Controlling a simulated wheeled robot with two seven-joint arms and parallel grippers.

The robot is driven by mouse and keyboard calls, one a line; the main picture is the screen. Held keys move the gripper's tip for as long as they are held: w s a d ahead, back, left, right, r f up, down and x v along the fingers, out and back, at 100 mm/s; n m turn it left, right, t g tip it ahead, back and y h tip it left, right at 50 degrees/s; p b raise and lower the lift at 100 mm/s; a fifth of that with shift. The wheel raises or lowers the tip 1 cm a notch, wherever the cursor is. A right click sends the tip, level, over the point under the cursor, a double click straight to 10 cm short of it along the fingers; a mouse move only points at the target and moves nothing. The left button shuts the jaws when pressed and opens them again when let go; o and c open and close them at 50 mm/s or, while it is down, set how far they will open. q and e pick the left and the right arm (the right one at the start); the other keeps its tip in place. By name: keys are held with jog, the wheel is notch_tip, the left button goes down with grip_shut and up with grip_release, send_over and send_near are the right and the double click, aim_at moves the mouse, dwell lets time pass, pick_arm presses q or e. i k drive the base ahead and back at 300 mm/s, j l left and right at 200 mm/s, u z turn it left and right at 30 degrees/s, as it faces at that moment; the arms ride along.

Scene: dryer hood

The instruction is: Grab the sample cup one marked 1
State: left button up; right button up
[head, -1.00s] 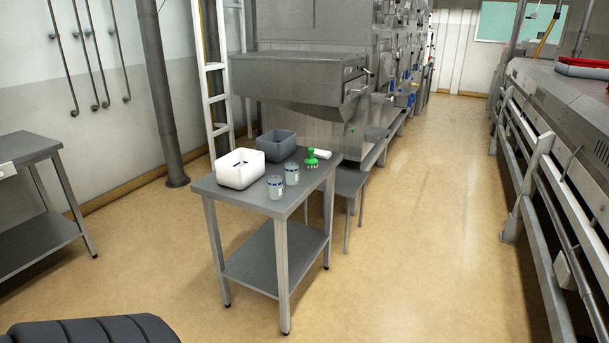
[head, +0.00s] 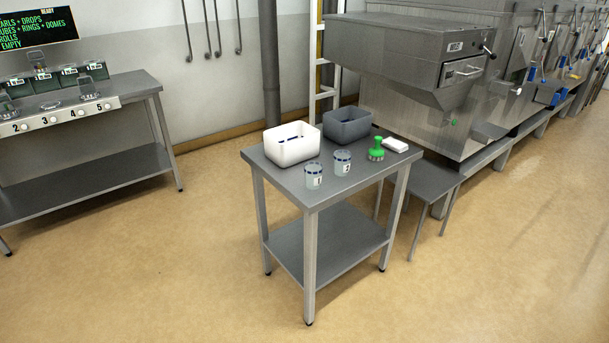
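The sample cup marked 1 (head: 313,176) is a small clear cup with a dark blue band near its rim. It stands upright near the front left of the small grey metal table (head: 345,192). A similar cup marked 2 (head: 342,162) stands just to its right and a little behind. The white bin (head: 290,152) sits behind cup 1. Neither of my grippers shows in the head view now.
A grey bin (head: 347,128), a green-handled brush (head: 376,150) and a white block (head: 396,145) share the table. A long bench (head: 100,165) with numbered stations stands at left. A steel machine (head: 405,75) stands behind. The floor in front is clear.

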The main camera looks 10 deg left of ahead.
aim_at(313, 169)
jog(key=i+l+u, duration=0.15)
jog(key=l+u, duration=0.2)
jog(key=l, duration=0.25)
jog(key=l+u, duration=0.35)
jog(key=l, duration=0.25)
